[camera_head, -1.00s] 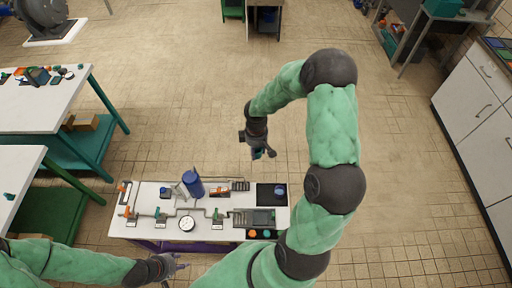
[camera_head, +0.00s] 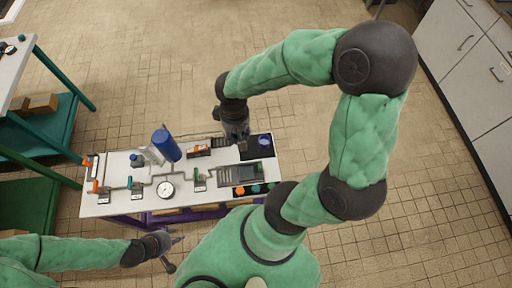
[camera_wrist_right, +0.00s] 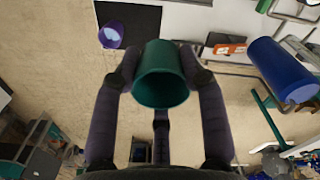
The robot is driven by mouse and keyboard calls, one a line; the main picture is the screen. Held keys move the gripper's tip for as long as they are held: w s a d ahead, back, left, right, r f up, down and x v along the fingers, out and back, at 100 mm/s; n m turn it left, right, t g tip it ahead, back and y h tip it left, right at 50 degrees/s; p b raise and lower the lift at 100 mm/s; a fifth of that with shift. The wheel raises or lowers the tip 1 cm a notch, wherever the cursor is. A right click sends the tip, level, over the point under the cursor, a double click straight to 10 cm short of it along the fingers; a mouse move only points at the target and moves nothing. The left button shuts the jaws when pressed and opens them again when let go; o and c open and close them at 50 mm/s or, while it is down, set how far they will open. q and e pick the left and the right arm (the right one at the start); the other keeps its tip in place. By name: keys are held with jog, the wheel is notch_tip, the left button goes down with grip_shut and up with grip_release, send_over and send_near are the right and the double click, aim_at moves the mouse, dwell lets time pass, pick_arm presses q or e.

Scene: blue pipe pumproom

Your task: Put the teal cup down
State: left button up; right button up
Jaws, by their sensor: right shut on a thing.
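The teal cup (camera_wrist_right: 161,78) is between the fingers of my right gripper (camera_wrist_right: 160,82) in the right wrist view, its open mouth facing the camera. In the head view my right gripper (camera_head: 236,138) is at the far edge of the white table, left of the black mat (camera_head: 253,153); the cup is not clearly visible there. The mat also shows in the wrist view (camera_wrist_right: 140,18). My left gripper (camera_head: 176,254) is open and empty in front of the table's near side.
A small blue-purple cup (camera_head: 265,140) stands on the mat; it also shows in the wrist view (camera_wrist_right: 111,36). A blue cylinder (camera_head: 166,145), an orange item (camera_head: 199,151), a gauge (camera_head: 165,189) and pipework occupy the table (camera_head: 110,168). Open floor lies beyond.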

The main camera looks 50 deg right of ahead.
jog(key=s+a+f+m+b, duration=0.3)
jog(key=s+a+f+b, duration=0.1)
jog(key=s+f+b, duration=0.25)
jog(key=w+d+f+b, duration=0.1)
jog(key=w+d+f, duration=0.1)
jog(key=d, duration=0.1)
jog(key=w+d+f+b, duration=0.2)
jog(key=w+d+f, duration=0.1)
jog(key=w+d+f+b, duration=0.1)
jog(key=w+d+f, duration=0.2)
jog(key=shift+w+d+f, duration=0.15)
jog(key=shift+d, duration=0.2)
jog(key=shift+w+d+f+b, duration=0.2)
jog(key=shift+f+b, duration=0.2)
jog(key=shift+w+d+f+b, duration=0.1)
jog(key=shift+f+b, duration=0.65)
jog(key=shift+f, duration=0.85)
jog(key=shift+f, duration=0.1)
jog(key=shift+f, duration=0.15)
jog(key=o, duration=1.1)
jog(key=shift+o, duration=0.2)
